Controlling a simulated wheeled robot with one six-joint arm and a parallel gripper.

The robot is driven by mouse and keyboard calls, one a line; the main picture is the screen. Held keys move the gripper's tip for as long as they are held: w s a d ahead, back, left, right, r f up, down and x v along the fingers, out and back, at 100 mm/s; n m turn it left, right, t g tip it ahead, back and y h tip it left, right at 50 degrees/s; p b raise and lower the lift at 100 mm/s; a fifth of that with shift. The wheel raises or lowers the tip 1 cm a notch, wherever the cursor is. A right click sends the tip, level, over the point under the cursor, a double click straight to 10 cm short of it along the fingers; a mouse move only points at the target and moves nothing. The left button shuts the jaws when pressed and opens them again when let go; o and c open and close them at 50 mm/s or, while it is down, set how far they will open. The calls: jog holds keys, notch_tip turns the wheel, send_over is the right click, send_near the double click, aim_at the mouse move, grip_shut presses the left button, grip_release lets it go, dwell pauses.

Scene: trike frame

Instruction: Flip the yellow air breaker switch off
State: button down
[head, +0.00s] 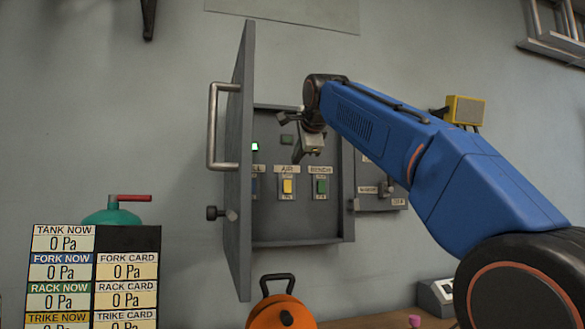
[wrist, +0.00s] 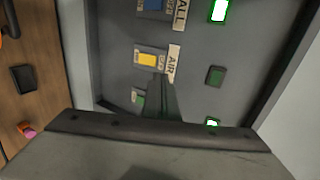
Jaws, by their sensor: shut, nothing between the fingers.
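The yellow AIR switch (head: 287,186) sits in the middle of a row inside the open grey breaker cabinet (head: 297,241). It also shows in the wrist view (wrist: 149,60), beside the AIR label (wrist: 170,66). The lamp (head: 287,140) above it is dark, as it is in the wrist view (wrist: 214,75). The small print on the switch plate is unreadable. My gripper (head: 299,157) is shut and empty, in front of the cabinet and above the yellow switch in the head view. In the wrist view its narrow tip (wrist: 163,84) appears close to the AIR label; contact cannot be told.
A green BENCH switch (head: 321,187) is right of the yellow one; a blue switch (wrist: 151,4) is on its other side, mostly hidden by the door in the head view. The open cabinet door (head: 241,150) stands out at left. An orange kettle-like object (head: 282,312) is below.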

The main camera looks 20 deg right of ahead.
jog(key=shift+w+r+v, duration=0.1)
jog(key=shift+r+v, duration=0.05)
jog(key=shift+v, duration=0.6)
jog(key=shift+w+r+v, duration=0.1)
jog(key=shift+r+v, duration=0.1)
jog(key=shift+v, duration=0.6)
jog(key=shift+w+r+v, duration=0.1)
jog(key=shift+r+v, duration=0.05)
jog(key=shift+v, duration=0.6)
